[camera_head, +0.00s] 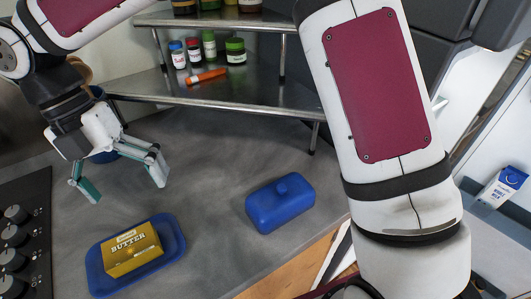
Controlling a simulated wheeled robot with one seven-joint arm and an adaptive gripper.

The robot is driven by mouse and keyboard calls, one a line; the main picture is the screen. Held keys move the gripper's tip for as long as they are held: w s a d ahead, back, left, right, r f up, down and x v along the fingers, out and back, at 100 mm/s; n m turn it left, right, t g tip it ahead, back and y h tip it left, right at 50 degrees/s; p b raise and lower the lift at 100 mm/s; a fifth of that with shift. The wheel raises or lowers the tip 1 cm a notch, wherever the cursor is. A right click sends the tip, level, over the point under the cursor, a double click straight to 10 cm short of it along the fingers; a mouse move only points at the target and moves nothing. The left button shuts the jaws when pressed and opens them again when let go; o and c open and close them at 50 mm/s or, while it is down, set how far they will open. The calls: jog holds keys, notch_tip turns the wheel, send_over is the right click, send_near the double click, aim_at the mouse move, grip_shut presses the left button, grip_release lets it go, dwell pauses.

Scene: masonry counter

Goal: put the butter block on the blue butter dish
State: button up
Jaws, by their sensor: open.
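The yellow butter block (132,249), with "BUTTER" printed on it, rests on the blue butter dish (173,243), a shallow tray at the lower left of the counter. It sits inside the rim, towards the dish's left side. The dish's blue lid (280,203), with a small knob on top, stands apart on the counter to the right. My gripper (127,186) is open and empty. It hangs above the counter behind the dish, clear of the butter, with its fingers spread wide.
A stove with black knobs (15,237) borders the counter at the left. A steel two-tier shelf (215,92) with several jars stands at the back; an orange tube (206,76) lies on it. A blue and white carton (501,187) is at the far right. The counter's middle is clear.

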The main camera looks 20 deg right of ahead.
jog(key=s+d+r+m+t, duration=0.2)
jog(key=d+r+m, duration=0.1)
jog(key=d+m, duration=0.65)
jog(key=s+d+r+m+t, duration=0.1)
jog(key=d+r+m, duration=0.2)
jog(key=d+m, duration=0.6)
jog(key=s+d+r+m+t+y, duration=0.1)
jog(key=s+d+m+t+y, duration=0.1)
jog(key=s+d+m, duration=0.7)
jog(key=shift+s+d+m+t, duration=0.35)
jog(key=shift+d+m+t, duration=0.85)
jog(key=shift+m, duration=1.95)
jog(key=shift+d+r+g, duration=0.1)
jog(key=shift+d+g, duration=0.15)
jog(key=shift+g, duration=0.05)
